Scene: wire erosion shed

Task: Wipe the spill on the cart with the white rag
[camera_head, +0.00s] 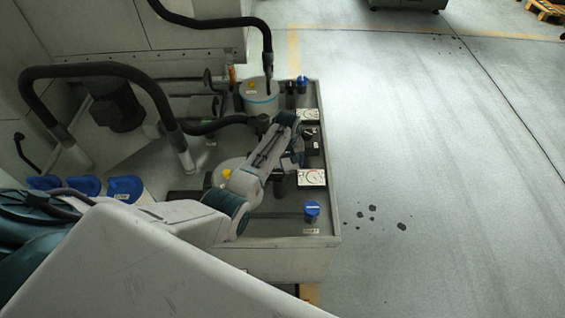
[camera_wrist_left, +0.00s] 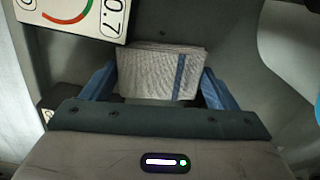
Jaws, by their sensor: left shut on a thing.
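The white rag (camera_wrist_left: 150,75) shows in the left wrist view as a folded, textured cloth with a blue stripe near its right side. My left gripper (camera_wrist_left: 158,88) has its two blue fingers at the rag's left and right edges and is shut on it. In the head view my left arm reaches over a grey, rimmed unit (camera_head: 275,243) holding tanks and fittings; its gripper (camera_head: 292,160) is partly hidden by the arm, and the rag cannot be made out there. I cannot make out a spill on this unit. My right gripper is in neither view.
Gauge cards (camera_head: 312,178) (camera_head: 307,115), a blue-capped fitting (camera_head: 312,210) and a white tank (camera_head: 259,97) stand near the gripper. A black hose (camera_head: 150,90) arches at left. Dark spots (camera_head: 402,226) mark the otherwise open floor at right.

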